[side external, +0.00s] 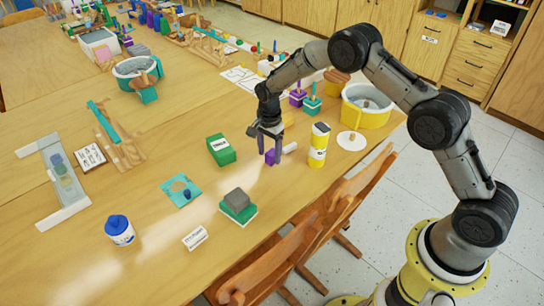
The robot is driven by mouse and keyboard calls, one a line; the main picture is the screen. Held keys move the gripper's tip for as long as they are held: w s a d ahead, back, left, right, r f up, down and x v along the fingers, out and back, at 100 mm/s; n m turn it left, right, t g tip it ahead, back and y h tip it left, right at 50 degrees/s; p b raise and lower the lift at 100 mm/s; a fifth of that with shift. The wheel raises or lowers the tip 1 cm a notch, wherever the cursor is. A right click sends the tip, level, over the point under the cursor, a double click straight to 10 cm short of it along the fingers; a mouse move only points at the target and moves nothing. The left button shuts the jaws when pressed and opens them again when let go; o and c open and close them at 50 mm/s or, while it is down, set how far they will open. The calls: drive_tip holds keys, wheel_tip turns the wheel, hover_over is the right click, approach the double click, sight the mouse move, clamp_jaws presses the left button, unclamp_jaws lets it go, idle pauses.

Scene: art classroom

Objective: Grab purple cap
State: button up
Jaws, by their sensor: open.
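A small purple piece (271,157), likely the purple cap, sits on the table just below my gripper, beside a short white cylinder (290,148). My gripper (269,150) points down with its fingers open and its tips close around or just above the purple piece. From this view I cannot tell whether the fingers touch it.
A yellow bottle with a white label (318,145) stands close on the right. A green box (221,150) and a grey block on a green base (238,204) are to the left. A yellow tub (366,107) stands behind right. A wooden chair (290,255) is at the front edge.

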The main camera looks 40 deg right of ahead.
drive_tip(key=shift+f, duration=0.75)
clamp_jaws()
drive_tip(key=shift+r, duration=0.1)
